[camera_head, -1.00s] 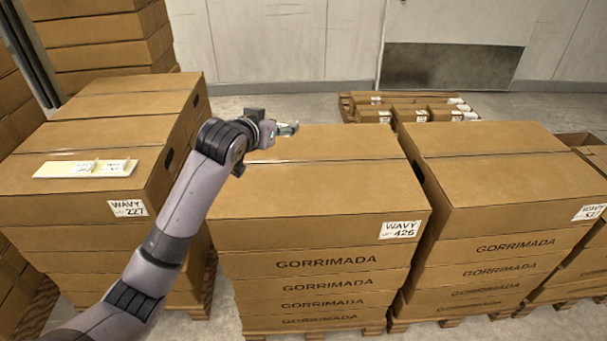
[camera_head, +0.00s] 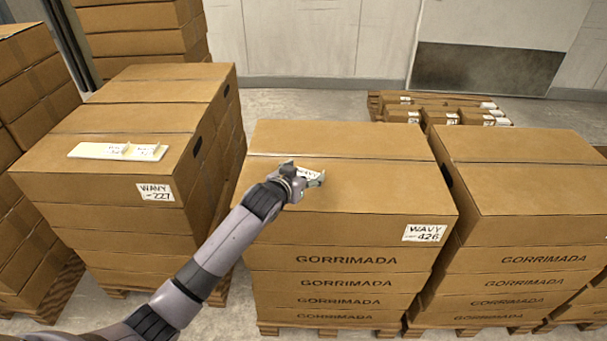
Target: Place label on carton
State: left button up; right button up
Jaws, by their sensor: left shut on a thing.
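My left gripper (camera_head: 312,182) is over the top of the middle carton (camera_head: 370,185), near its left side. It is shut on a small white label (camera_head: 308,173), which is partly hidden by the fingers. I cannot tell whether the label touches the carton top. The middle carton has a "WAVY 426" label (camera_head: 424,233) on its front right corner. A white strip (camera_head: 90,150) with small upright labels (camera_head: 148,152) lies on the left carton (camera_head: 50,170), which bears a "WAVY 227" label (camera_head: 156,193). My right gripper does not show.
A third carton stack (camera_head: 535,190) stands close on the right of the middle one. A low pallet with small cartons (camera_head: 460,117) lies behind. Tall carton stacks (camera_head: 140,45) rise at the back left. A gap separates the left and middle stacks.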

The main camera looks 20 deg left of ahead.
pick_arm(q)
jog(key=shift+f, duration=0.1)
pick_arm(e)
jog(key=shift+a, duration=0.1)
pick_arm(q)
jog(key=shift+s+f, duration=0.2)
jog(key=shift+f, duration=0.45)
jog(key=o, duration=0.5)
jog(key=shift+d+f, duration=0.1)
jog(key=shift+f, duration=0.05)
jog(key=shift+c, duration=0.2)
jog(key=o, duration=0.3)
jog(key=shift+d+f, duration=0.1)
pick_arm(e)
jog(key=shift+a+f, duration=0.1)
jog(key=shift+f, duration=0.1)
pick_arm(q)
jog(key=shift+r, duration=0.25)
jog(key=v, duration=0.4)
jog(key=r+v, duration=0.1)
jog(key=v, duration=0.7)
jog(key=shift+w+a+r, duration=0.25)
jog(key=shift+r, duration=0.1)
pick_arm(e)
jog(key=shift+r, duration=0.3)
